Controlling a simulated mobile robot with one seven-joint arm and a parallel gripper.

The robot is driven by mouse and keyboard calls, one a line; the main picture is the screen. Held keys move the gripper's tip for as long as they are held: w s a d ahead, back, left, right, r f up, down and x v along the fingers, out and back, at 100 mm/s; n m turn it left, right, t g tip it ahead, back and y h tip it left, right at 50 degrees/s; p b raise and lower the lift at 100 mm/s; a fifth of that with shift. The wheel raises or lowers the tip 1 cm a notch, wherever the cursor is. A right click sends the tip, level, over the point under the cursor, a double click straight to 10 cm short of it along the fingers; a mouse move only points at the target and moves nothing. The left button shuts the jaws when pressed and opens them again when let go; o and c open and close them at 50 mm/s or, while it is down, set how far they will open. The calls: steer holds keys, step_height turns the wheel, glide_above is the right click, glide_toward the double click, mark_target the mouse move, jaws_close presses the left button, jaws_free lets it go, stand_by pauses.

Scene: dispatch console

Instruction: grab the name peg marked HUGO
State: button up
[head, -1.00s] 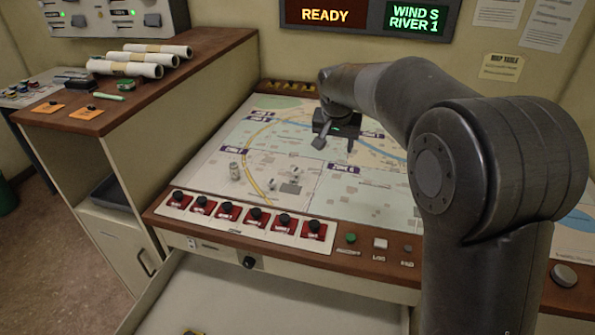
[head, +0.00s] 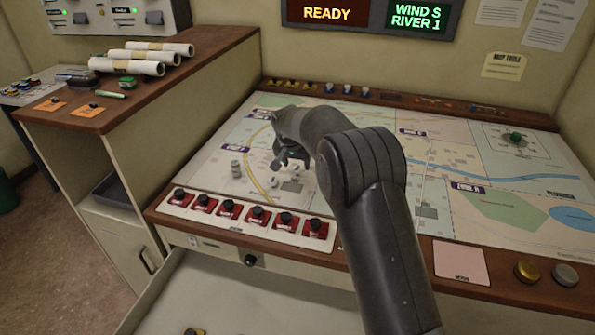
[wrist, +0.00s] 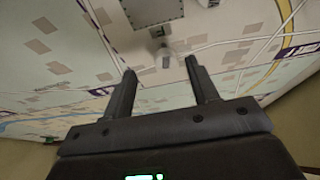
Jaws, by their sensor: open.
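My gripper (head: 284,162) is low over the left part of the map table (head: 225,143), its jaws open and empty. In the wrist view my gripper (wrist: 160,66) has its two fingers apart, with a small pale peg-like piece (wrist: 166,60) showing beyond and between the tips. A second pale piece (wrist: 208,3) is cut by the top edge. In the head view a grey peg-like piece (head: 236,169) stands left of my gripper, and a small piece (head: 272,183) is just below it. No name is readable on any piece, so I cannot tell which is HUGO.
A row of red plates with black knobs (head: 230,209) lines the table's front edge. An open drawer (head: 230,300) juts out below. White and blue pieces (head: 347,90) line the back edge. Rolled papers (head: 130,67) lie on the left cabinet. The map's right side is mostly clear.

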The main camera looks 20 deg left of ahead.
mark_target(297, 168)
steer(key=shift+w+a+x, duration=0.15)
steer(key=shift+w+x, duration=0.1)
steer(key=shift+x, duration=1.05)
steer(key=shift+w+a+x, duration=0.1)
steer(key=shift+w+x, duration=0.1)
steer(key=shift+x, duration=1.15)
steer(key=shift+r, duration=0.2)
steer(key=shift+c, duration=0.3)
steer(key=c, duration=1)
steer(key=shift+r, duration=0.1)
